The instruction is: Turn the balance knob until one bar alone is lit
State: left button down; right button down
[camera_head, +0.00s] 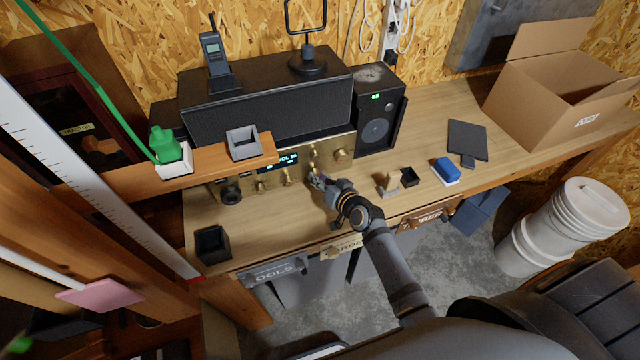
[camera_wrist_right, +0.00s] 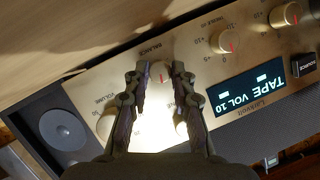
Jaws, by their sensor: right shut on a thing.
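The amplifier's brass front panel (camera_head: 330,143) stands at the back of the bench, below a dark speaker. In the right wrist view the balance knob (camera_wrist_right: 157,74) sits under the word BALANCE. My right gripper (camera_wrist_right: 160,78) is shut on the balance knob, one finger on each side, partly hiding it. The gripper (camera_head: 318,181) also shows in the head view, in front of the panel. The display (camera_wrist_right: 252,92) reads TAPE VOL 10, upside down in the wrist view, with two small white blocks lit. My left gripper is not in view.
A volume knob (camera_wrist_right: 105,125) lies beside the balance knob. Small items, including a blue block (camera_head: 446,170), lie on the bench at right.

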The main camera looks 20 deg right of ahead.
jog(key=m+y+b, duration=0.1)
jog(key=m+b, duration=0.1)
jog(key=b, duration=0.2)
jog(key=f+m+t+y+b, duration=0.1)
jog(key=m+b, duration=0.2)
jog(key=b, duration=0.1)
jog(key=shift+d+y+b, duration=0.2)
jog(key=shift+y+b, duration=0.15)
jog(key=shift+y, duration=0.05)
jog(key=shift+r+m+t+y+b, duration=0.2)
jog(key=shift+m+t+y+b, duration=0.15)
jog(key=shift+m+b, duration=0.75)
jog(key=c, duration=1.1)
grip_release()
jog(key=shift+s+d, duration=0.2)
jog(key=shift+s, duration=0.1)
jog(key=v, duration=0.7)
